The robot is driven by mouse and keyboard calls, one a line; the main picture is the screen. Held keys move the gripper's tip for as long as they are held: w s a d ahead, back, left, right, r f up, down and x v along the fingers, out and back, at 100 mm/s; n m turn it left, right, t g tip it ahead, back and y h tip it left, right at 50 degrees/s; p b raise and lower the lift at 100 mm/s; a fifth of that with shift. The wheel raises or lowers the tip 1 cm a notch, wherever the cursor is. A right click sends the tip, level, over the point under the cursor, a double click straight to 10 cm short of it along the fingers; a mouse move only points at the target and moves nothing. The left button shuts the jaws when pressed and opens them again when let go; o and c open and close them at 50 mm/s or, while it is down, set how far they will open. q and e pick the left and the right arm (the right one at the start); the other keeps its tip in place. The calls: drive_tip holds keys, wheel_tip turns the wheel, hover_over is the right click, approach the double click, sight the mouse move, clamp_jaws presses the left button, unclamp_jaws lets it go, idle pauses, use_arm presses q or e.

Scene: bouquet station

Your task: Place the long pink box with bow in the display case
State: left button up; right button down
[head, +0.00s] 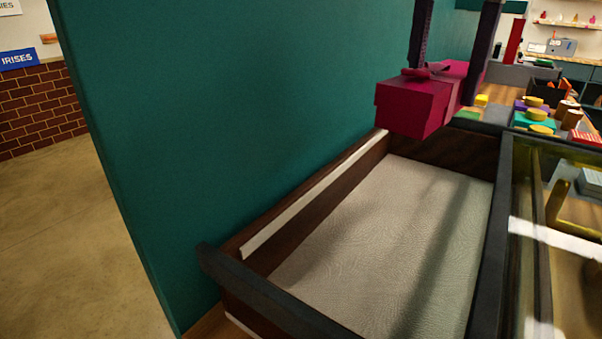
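The long pink box with bow (412,107) hangs in the air at the upper right of the head view, its near end toward me. Two dark fingers of a gripper (452,68) come down from the top edge, one on each side of the box, and grip it. I take this for my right gripper; its arm is out of the picture. The bow lies on top between the fingers and is partly hidden. The display case (488,225) is below, open-topped, with dark walls and an empty pale textured floor. The box is above its far end. My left gripper is not in view.
A teal wall (240,110) runs along the case's left side. A glass-topped section (560,230) adjoins it on the right. Behind are a counter with colourful items (537,115) and shelves. Open floor (65,230) lies at the left.

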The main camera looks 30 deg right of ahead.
drive_tip(key=shift+w+d+f+n+b, duration=0.1)
drive_tip(key=shift+d+f+n+b, duration=0.15)
drive_tip(key=shift+f+n+b, duration=0.45)
wheel_tip(320, 180, down, 4)
drive_tip(key=shift+r+b, duration=0.25)
drive_tip(key=shift+b, duration=0.7)
hover_over(404, 244)
wheel_tip(404, 244, down, 11)
drive_tip(key=shift+f+b, duration=0.2)
drive_tip(key=shift+b, duration=0.25)
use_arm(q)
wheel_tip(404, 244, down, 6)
use_arm(e)
drive_tip(key=shift+f, duration=2.35)
use_arm(q)
drive_tip(key=shift+b, duration=0.3)
use_arm(e)
drive_tip(key=shift+f, duration=0.15)
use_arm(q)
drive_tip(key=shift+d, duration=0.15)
use_arm(e)
drive_tip(key=shift+c, duration=0.6)
unclamp_jaws()
use_arm(q)
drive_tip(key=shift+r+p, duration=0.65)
drive_tip(key=shift+p, duration=0.05)
use_arm(e)
wheel_tip(404, 244, up, 12)
